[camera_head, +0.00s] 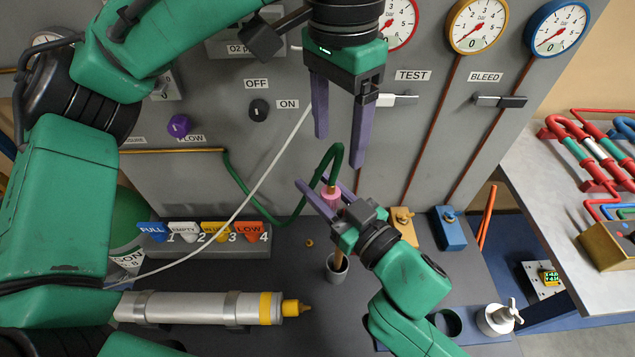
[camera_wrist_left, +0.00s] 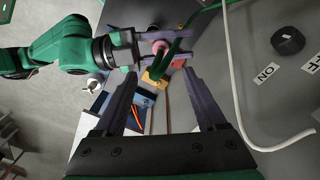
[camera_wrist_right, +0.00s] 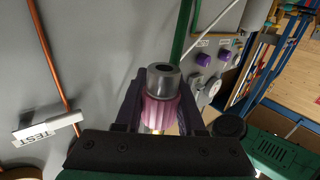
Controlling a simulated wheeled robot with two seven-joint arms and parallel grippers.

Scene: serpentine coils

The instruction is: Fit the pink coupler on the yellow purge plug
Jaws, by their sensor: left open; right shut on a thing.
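The pink coupler (camera_head: 331,197) has a ribbed body and, in the right wrist view (camera_wrist_right: 160,112), a grey metal collar with a dark round opening. My right gripper (camera_head: 318,172) is shut on it above the bench. A green hose (camera_head: 333,152) arches up and comes down to the coupler. My left gripper (camera_head: 340,150) is open and empty above, pointing down, with the hose's arch near its fingertips; I cannot tell whether they touch. A yellow block (camera_head: 403,226) with a short stub stands right of the coupler. A yellow nozzle (camera_head: 295,307) ends the silver cylinder; I cannot tell which is the purge plug.
A grey cup (camera_head: 337,270) holding a wooden-handled thing stands below the coupler. A blue block (camera_head: 450,230) stands beside the yellow one. Coloured label tags (camera_head: 200,232) line the panel's foot at left. A white cable (camera_head: 270,165) crosses the panel. A white valve (camera_head: 498,318) stands front right.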

